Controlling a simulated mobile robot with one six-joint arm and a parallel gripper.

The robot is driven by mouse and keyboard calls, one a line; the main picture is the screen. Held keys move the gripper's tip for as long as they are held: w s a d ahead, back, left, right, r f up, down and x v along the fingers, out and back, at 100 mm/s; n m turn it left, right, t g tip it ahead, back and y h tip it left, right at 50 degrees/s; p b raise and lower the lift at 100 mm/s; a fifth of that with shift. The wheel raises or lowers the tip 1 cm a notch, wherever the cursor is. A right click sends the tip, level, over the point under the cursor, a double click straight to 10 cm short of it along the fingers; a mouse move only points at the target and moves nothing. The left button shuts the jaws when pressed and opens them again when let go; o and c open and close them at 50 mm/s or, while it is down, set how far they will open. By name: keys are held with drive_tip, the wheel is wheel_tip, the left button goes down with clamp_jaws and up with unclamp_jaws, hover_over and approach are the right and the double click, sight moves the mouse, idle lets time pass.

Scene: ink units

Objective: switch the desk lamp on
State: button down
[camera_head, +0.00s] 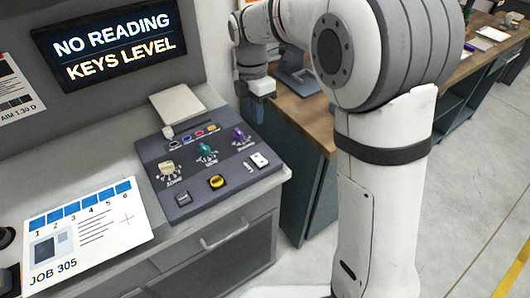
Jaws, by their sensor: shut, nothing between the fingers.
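No thing in view is clearly a desk lamp. A dark grey object (298,78), partly hidden by my arm, stands on the wooden bench; I cannot tell whether it is the lamp. A dark control panel (232,188) lies on the grey cabinet, with a cream knob (166,168), a green knob (206,151), a purple knob (240,135), a yellow round control (217,182), a grey square button (182,198) and a white switch (259,160). My gripper (258,108) points down beyond the panel's back right corner, apart from the knobs. It is shut and empty.
A screen (118,40) reads "NO READING KEYS LEVEL". A "JOB 305" card (105,250) lies left of the panel. A pale pad (178,103) lies behind the panel. The wooden bench (308,112) stands to the right. My arm hides part of it.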

sight(262, 162)
drive_tip(key=f, duration=0.4)
drive_tip(key=s+f+p, duration=0.1)
drive_tip(key=f, duration=0.4)
drive_tip(key=d+f+p, duration=0.1)
drive_tip(key=f, duration=0.3)
drive_tip(key=shift+s+f, duration=0.2)
drive_tip(key=shift+f, duration=0.15)
drive_tip(key=shift+d+f+b, duration=0.2)
drive_tip(key=shift+d+b, duration=0.1)
drive_tip(key=shift+b, duration=0.15)
drive_tip(key=shift+s+a+r, duration=0.1)
drive_tip(key=shift+a, duration=0.3)
drive_tip(key=shift+w+a+r, duration=0.2)
drive_tip(key=shift+w+a, duration=0.15)
drive_tip(key=shift+w, duration=0.35)
drive_tip(key=shift+r+p, duration=0.15)
drive_tip(key=shift+p, duration=0.2)
